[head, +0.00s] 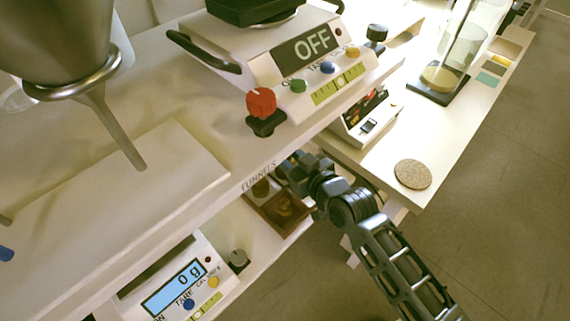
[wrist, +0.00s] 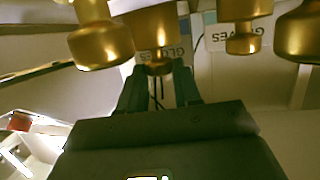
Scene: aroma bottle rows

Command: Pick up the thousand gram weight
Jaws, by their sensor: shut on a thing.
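Several brass weights hang down from the top of the wrist view, which looks tilted or upside down. My gripper (wrist: 160,88) is shut on the middle brass weight (wrist: 157,28), with one dark finger on each side of its narrow end. Other brass weights stand close by: a large one on the left (wrist: 101,44), a smaller one on the right (wrist: 243,38) and one at the right edge (wrist: 304,35). No gram mark can be read. In the head view my gripper (head: 292,172) is by the wooden weight box (head: 268,212) on the lower shelf; its grip is partly hidden there.
The upper shelf edge (head: 259,168), marked "FUNNELS", overhangs the box. A scale reading 0 g (head: 181,283) stands on the lower shelf at left. A scale marked OFF (head: 306,48) is above. A round cork mat (head: 412,174) lies on the right bench.

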